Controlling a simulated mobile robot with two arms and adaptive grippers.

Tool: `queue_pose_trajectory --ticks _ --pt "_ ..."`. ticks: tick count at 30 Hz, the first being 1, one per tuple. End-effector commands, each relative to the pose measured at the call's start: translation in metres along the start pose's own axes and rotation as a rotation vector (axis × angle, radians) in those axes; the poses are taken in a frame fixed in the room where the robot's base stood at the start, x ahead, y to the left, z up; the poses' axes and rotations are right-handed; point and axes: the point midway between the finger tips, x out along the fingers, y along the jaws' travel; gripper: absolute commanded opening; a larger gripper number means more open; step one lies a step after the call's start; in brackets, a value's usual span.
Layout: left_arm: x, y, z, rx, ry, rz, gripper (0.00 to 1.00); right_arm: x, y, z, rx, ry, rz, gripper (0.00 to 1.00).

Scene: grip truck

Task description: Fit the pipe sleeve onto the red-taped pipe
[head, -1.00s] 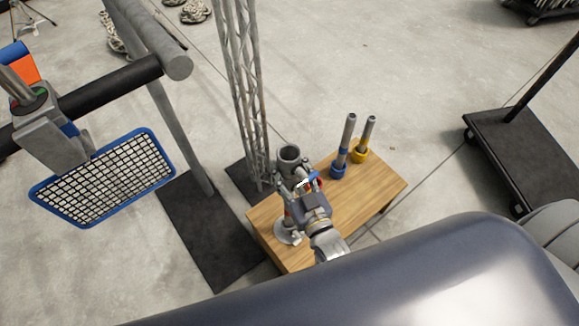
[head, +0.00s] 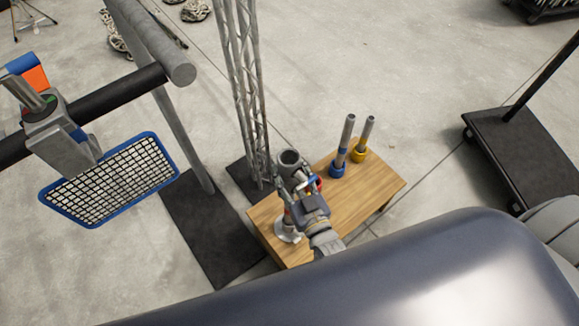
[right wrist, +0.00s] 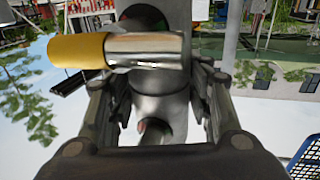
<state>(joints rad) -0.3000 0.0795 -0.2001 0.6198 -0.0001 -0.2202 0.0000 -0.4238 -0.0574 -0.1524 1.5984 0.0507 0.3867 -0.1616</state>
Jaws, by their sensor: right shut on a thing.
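The pipe sleeve (head: 290,158) is a grey metal tube with an open round top, upright over the left end of the wooden table. My right gripper (head: 298,189) is shut on it. In the right wrist view my fingers (right wrist: 157,92) stand on both sides of the grey sleeve (right wrist: 162,85). A shiny metal piece with a yellow end crosses in front of it there. My left gripper is out of view.
The wooden table (head: 376,200) also bears a blue-collared pipe (head: 345,145) and a yellow-collared pipe (head: 364,140). A lattice truss (head: 247,90) stands close behind its left end. A lamp with a blue-framed grid (head: 110,182) hangs at left. A dark trolley (head: 525,150) stands at right.

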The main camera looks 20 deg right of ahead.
Motion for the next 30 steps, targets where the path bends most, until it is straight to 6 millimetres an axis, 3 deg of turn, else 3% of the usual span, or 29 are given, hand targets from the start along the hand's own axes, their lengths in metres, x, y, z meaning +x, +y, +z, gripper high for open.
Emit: queue_pose_trajectory --ticks 30 --pt "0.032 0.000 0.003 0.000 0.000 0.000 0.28 0.001 0.000 0.030 0.000 0.006 0.001 0.03"
